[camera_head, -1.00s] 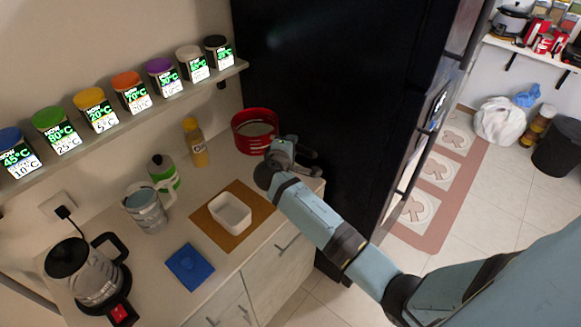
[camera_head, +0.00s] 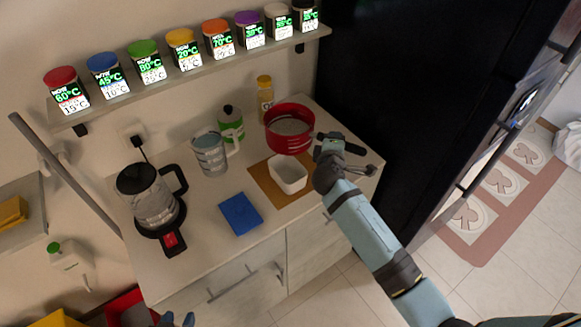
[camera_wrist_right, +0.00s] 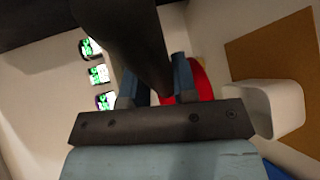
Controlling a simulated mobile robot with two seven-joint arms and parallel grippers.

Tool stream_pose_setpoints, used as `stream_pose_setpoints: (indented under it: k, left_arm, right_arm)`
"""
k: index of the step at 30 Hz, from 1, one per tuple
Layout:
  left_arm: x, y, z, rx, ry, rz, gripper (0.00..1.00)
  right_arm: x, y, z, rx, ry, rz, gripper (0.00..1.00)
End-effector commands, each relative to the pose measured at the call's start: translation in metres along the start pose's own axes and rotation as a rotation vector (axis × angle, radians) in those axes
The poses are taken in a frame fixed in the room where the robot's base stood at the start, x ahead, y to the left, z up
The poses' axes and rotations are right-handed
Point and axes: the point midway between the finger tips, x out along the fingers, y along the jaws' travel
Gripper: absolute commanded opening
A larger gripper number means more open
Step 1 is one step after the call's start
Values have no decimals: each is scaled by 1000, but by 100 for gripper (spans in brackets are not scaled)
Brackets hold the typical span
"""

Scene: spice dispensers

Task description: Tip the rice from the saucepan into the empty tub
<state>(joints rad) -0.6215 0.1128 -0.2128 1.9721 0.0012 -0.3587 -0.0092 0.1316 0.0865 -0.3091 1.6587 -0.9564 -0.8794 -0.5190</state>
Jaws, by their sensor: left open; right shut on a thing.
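The red saucepan (camera_head: 288,145) is just behind the white empty tub (camera_head: 288,184) in the head view, with pale rice (camera_head: 290,126) inside. It looks about upright; I cannot tell how far it is off the counter. My right gripper (camera_head: 338,152) is shut on its dark handle. In the right wrist view the handle (camera_wrist_right: 130,40) runs between the fingers of my right gripper (camera_wrist_right: 155,88), with the red pan and the tub (camera_wrist_right: 272,105) beyond. The tub stands on a brown board (camera_head: 268,185). My left gripper (camera_head: 177,320) is open and empty at the bottom edge, partly cut off.
A measuring jug (camera_head: 210,153), a green-and-white bottle (camera_head: 231,122) and a yellow bottle (camera_head: 265,98) stand behind. A blue mat (camera_head: 240,213) lies left of the board. A kettle (camera_head: 152,200) is further left. Spice dispensers line the shelf (camera_head: 190,78). A black fridge (camera_head: 410,90) stands right.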

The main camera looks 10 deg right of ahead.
Motion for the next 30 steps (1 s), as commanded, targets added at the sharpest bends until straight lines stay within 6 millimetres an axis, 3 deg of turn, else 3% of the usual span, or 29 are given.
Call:
stream_pose_setpoints:
  k: [1, 6, 15, 21, 30]
  left_arm:
    - [3, 0, 4, 3, 1, 1, 43]
    - [7, -3, 12, 18, 0, 6, 43]
    - [14, -1, 21, 26, -1, 14, 43]
    - [15, 1, 20, 27, 2, 19, 43]
    - [15, 2, 19, 27, 6, 20, 43]
  right_arm:
    - [-13, -15, -7, -6, 45, 1, 0]
    - [-56, -47, -30, -41, 189, 10, 0]
    - [-113, -80, -58, -80, 355, 21, 0]
    - [-129, -88, -66, -90, 397, 24, 0]
    - [-131, -88, -67, -91, 402, 24, 0]
